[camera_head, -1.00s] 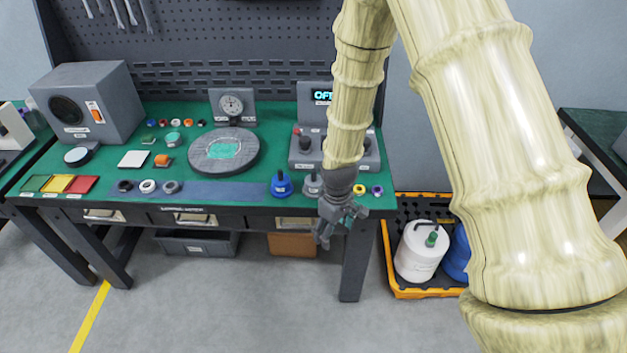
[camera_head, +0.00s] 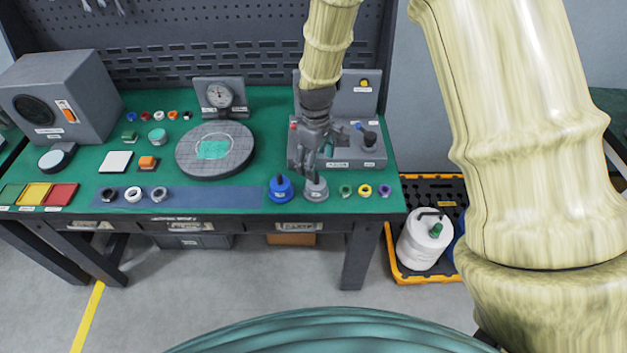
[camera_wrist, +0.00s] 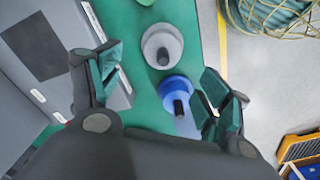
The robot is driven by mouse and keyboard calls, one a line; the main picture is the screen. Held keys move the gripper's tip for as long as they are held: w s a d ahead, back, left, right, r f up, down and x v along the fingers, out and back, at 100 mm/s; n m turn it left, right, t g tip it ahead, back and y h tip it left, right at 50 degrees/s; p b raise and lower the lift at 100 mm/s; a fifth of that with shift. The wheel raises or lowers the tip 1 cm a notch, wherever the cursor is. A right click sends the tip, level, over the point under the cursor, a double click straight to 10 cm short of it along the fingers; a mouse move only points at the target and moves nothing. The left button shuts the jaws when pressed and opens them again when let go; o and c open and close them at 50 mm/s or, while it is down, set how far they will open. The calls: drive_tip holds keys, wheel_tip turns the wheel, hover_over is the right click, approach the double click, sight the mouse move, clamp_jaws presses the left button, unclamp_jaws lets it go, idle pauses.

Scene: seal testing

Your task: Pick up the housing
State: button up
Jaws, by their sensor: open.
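No part carries a readable housing label, so I cannot tell for sure which one is the housing. A blue round part with a dark knob (camera_head: 281,188) and a grey round part with a dark knob (camera_head: 316,189) stand side by side near the bench's front edge. My gripper (camera_head: 318,165) is open and empty above the bench, just behind the grey part in the head view. In the wrist view, the blue part (camera_wrist: 177,92) lies between the spread fingers, nearer the right one. The grey part (camera_wrist: 162,46) is just beyond it.
A control box (camera_head: 345,150) with knobs stands behind the gripper. A round grey plate (camera_head: 185,160) and a gauge (camera_head: 219,95) are left of it. Small green, yellow and purple rings (camera_head: 364,190) lie to the right.

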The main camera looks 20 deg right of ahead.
sight(316, 174)
drive_tip(key=shift+s+f, duration=0.2)
drive_tip(key=shift+f, duration=0.25)
wheel_tip(316, 174, down, 3)
drive_tip(key=shift+w+f+p, duration=0.15)
drive_tip(key=shift+f+p, duration=0.05)
drive_tip(key=shift+p, duration=0.35)
drive_tip(key=shift+s+f+p, duration=0.25)
drive_tip(key=shift+f+p, duration=0.15)
drive_tip(key=shift+f, duration=0.1)
drive_tip(key=shift+f+p, duration=1.05)
drive_tip(key=shift+f, duration=1.25)
drive_tip(key=c, duration=1.3)
drive_tip(key=shift+w, duration=0.1)
drive_tip(key=c, duration=0.3)
drive_tip(key=shift+r, duration=0.15)
